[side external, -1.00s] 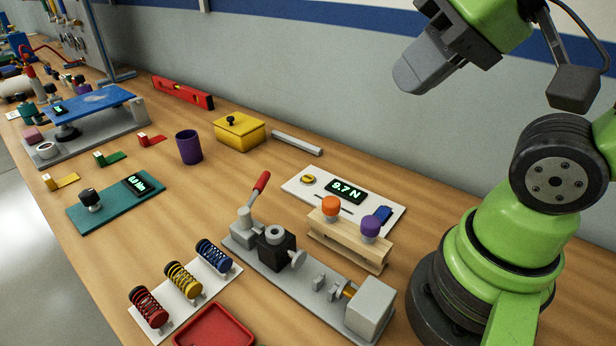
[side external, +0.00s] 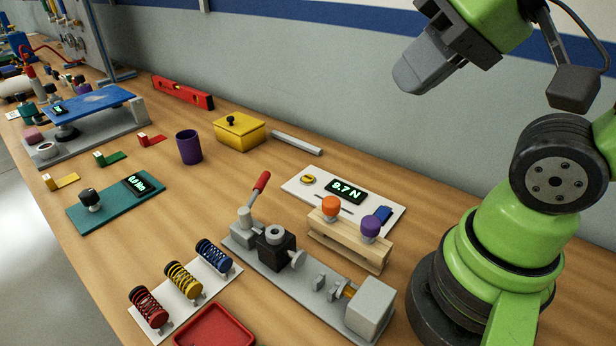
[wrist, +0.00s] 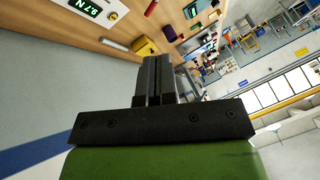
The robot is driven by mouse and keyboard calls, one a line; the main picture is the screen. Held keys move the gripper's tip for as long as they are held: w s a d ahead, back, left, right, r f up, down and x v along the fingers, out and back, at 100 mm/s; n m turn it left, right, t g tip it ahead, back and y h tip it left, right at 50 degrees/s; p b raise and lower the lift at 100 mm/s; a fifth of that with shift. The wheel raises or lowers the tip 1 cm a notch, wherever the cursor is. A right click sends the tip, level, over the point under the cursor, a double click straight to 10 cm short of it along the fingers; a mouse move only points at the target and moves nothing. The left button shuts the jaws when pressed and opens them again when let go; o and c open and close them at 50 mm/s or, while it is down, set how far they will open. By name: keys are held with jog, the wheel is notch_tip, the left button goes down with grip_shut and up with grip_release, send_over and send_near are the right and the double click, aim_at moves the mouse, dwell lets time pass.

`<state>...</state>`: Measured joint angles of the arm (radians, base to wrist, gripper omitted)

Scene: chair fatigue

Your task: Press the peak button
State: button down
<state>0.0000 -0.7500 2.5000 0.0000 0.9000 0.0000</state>
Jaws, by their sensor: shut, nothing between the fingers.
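A white panel (side external: 292,187) lies on the bench near the back wall with a display (side external: 347,191) reading 9.7 N. A round yellow button (side external: 308,179) sits left of the display, and a blue part (side external: 383,214) sits at its right end. No label is legible, so I cannot tell which control is called peak. In the wrist view the display (wrist: 86,7) and yellow button (wrist: 113,15) show at the top left. My gripper (side external: 404,82) is high above the bench, well clear of the panel. In the wrist view its fingers (wrist: 158,62) are together and empty.
A wooden stand (side external: 345,246) with orange and purple knobs is in front of the panel. A grey fixture (side external: 275,275) with a red lever stands nearer. A yellow box (side external: 239,132) and grey bar (side external: 297,143) lie behind left. The air around my gripper is free.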

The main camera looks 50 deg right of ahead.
jog(key=shift+w, duration=0.1)
jog(key=n+t, duration=0.2)
jog(key=n, duration=1.3)
send_over(308, 179)
notch_tip(308, 179, down, 18)
jog(key=shift+f, duration=0.5)
jog(key=shift+f, duration=4.4)
